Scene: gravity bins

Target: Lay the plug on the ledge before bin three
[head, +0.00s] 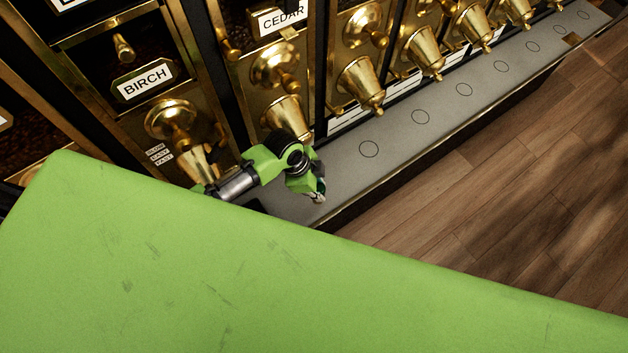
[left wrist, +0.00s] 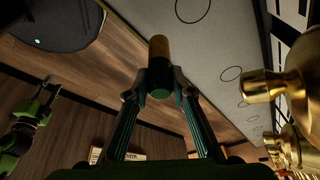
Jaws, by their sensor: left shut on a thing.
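The plug (left wrist: 159,48) is a short brown cylinder in the left wrist view. My left gripper (left wrist: 158,88) is shut on it, one finger on each side of its dark lower part. In the head view my left gripper (head: 318,192) is at the near end of the grey ledge (head: 410,122), by its outer edge; the plug is hardly visible there. The ledge has a row of drawn circles, and also shows in the left wrist view (left wrist: 215,45). Bins labelled BIRCH (head: 145,83) and CEDAR (head: 283,18) show; no bin number is readable.
Brass spouts (head: 361,82) stick out above the ledge in a row. A wooden floor (head: 500,190) lies beyond the ledge's outer edge. The visible ledge top right of my gripper looks clear. My green body covers the lower head view.

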